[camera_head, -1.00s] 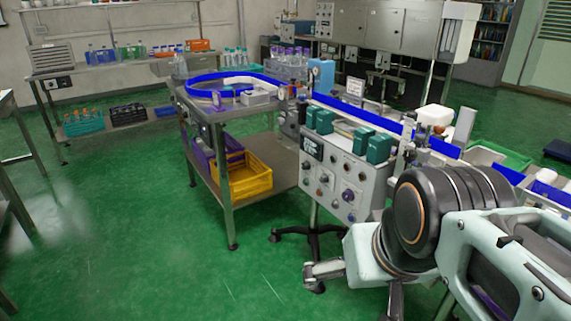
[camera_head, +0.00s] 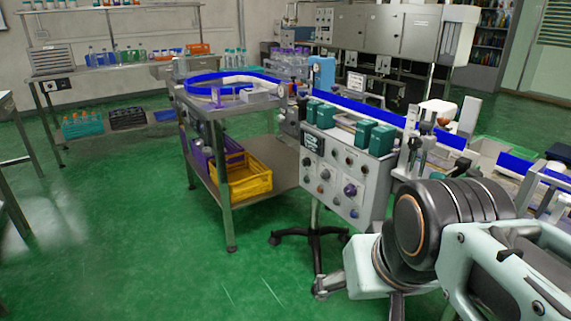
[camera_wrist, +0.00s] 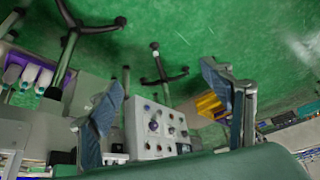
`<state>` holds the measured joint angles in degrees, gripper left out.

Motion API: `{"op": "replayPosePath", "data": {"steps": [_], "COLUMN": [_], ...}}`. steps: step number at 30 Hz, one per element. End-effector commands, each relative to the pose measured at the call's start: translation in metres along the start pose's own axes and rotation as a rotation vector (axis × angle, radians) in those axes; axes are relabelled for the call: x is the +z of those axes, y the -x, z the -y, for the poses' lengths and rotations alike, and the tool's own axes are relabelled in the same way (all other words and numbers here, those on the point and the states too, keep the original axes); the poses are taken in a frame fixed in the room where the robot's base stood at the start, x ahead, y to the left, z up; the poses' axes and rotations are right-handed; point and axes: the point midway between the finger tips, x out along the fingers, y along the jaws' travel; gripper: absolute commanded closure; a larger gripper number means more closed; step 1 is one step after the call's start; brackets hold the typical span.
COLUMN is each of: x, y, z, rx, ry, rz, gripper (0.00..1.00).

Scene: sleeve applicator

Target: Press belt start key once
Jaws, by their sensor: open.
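The grey control panel (camera_head: 335,187) with its dark display and several round keys and knobs stands upright on the front of the belt machine. In the wrist view the panel (camera_wrist: 143,115) shows turned over, between and beyond my fingers. The key labels are too small to read, so I cannot tell which one is the belt start key. My gripper (camera_wrist: 161,92) is open and empty, its two blue-padded fingers spread wide and apart from the panel. In the head view my arm's wrist is low, right of the panel's stand, and the fingertips are hard to make out.
Green boxes (camera_head: 382,140) sit on top of the machine. A steel table (camera_head: 228,190) with a blue-rimmed turntable (camera_head: 206,77) and a yellow crate (camera_head: 250,186) stands left of it. The panel's wheeled stand (camera_head: 310,236) spreads on the floor. The green floor (camera_head: 130,240) in front is clear.

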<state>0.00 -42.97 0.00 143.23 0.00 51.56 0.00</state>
Motion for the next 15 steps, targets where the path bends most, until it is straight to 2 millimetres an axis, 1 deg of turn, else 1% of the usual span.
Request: {"op": "replayPosePath", "data": {"steps": [1,2,15], "x": [0.0001,0.0001,0.0002], "y": [-0.0001,-0.0001,-0.0001], "z": [0.0000,0.0000,0.0000], "rx": [0.000,0.000,0.000], "ry": [0.000,0.000,0.000], "rz": [0.000,0.000,0.000], "gripper": [0.35,0.39,0.87]}}
